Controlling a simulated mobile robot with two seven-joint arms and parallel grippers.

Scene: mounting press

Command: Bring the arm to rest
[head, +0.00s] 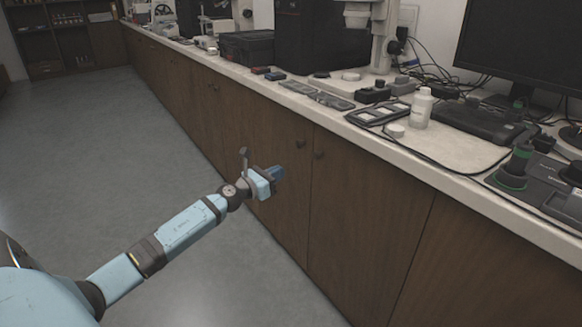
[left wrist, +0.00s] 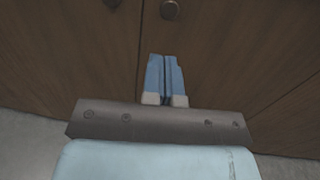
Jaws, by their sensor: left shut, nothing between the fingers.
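My left arm reaches in from the lower left of the head view. Its gripper (head: 277,173) is in front of the brown cabinet doors, below the counter's edge. In the left wrist view the two blue fingers of the left gripper (left wrist: 165,78) are together with nothing between them. They point toward the cabinet front, near the seam between two doors. My right gripper is not in either view.
The white counter (head: 455,148) runs along the right above brown cabinets (head: 365,215). On it are a white bottle (head: 421,108), a grey tray (head: 377,113), a black case (head: 247,47), a monitor (head: 530,45) and a green-and-black device (head: 515,170). Grey floor (head: 90,150) is clear at left.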

